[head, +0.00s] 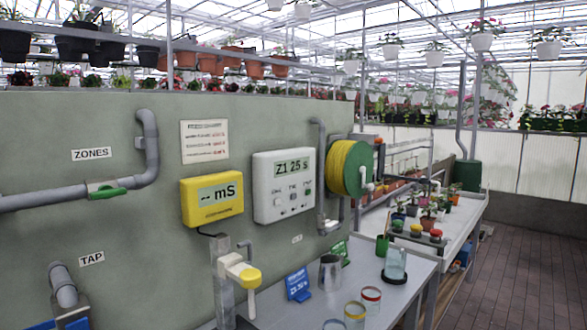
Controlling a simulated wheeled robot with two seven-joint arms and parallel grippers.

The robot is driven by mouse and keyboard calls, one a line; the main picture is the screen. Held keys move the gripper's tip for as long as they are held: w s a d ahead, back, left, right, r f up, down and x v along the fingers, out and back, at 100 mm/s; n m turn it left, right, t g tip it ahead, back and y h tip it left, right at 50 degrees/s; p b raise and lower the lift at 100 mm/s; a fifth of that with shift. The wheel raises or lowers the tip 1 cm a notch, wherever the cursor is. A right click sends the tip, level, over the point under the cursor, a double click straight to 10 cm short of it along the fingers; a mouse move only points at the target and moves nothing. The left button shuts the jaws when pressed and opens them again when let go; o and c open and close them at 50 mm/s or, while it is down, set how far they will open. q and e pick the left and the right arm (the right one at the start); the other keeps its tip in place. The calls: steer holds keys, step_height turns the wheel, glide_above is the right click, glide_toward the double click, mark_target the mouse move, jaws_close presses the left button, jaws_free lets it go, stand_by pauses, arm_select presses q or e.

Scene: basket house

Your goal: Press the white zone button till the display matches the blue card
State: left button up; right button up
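A white control box (284,186) is fixed to the green wall near the middle of the head view. Its display (292,168) reads "Z1 25 s". Several small buttons sit below the display, among them a whitish one at the lower left (279,203); their labels are too small to read. A blue card (297,284) stands tilted on the grey table below the box. It carries white text ending in what looks like "s", but I cannot read it surely. Neither of my grippers shows in this view.
A yellow meter (212,198) reading "-- mS" hangs left of the box, and a yellow hose reel (352,167) is to its right. A tap with a yellow part (241,271) juts out below. A metal jug (330,272), a green card (340,252) and glasses (371,298) stand on the table.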

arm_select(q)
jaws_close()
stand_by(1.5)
